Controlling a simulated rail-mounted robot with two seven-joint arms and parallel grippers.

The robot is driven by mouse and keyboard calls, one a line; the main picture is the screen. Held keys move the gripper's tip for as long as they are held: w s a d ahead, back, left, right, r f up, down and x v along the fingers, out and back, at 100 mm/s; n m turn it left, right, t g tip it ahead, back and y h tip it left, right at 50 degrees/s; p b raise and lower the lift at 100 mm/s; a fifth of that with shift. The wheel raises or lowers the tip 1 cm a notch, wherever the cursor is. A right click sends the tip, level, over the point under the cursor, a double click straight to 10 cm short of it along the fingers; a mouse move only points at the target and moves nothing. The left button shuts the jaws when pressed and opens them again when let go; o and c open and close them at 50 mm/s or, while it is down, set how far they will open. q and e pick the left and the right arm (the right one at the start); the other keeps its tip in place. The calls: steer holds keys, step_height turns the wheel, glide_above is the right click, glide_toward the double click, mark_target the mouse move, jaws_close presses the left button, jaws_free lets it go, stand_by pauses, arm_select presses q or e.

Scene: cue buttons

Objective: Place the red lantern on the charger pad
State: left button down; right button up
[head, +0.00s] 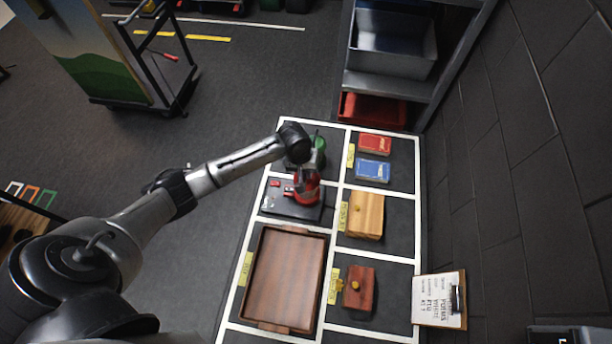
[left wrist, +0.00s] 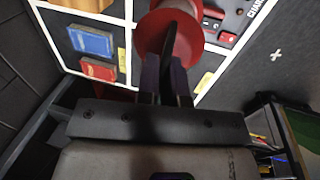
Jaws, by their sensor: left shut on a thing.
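The red lantern (head: 304,188) is at the near side of my left gripper (head: 299,168) in the head view, over the right part of the dark charger pad (head: 285,208). In the left wrist view the lantern's red round body (left wrist: 199,50) lies beyond the fingers of my left gripper (left wrist: 168,75), which are shut on its dark handle. The pad's edge with red parts and lettering (left wrist: 233,18) shows beside it. I cannot tell whether the lantern's base touches the pad. My right gripper is not in view.
A green object (head: 319,146) stands just behind the gripper. A wooden tray (head: 285,280) lies in front of the pad. Red and blue boxes (head: 372,170), a light wooden box (head: 366,214) and a red-brown box (head: 359,288) fill the right column. A clipboard (head: 439,300) lies at right.

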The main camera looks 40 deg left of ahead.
arm_select(q)
steer(key=shift+f, duration=1.95)
steer(key=c, duration=1.3)
jaws_free()
steer(key=shift+f, duration=0.1)
steer(key=shift+o, duration=0.2)
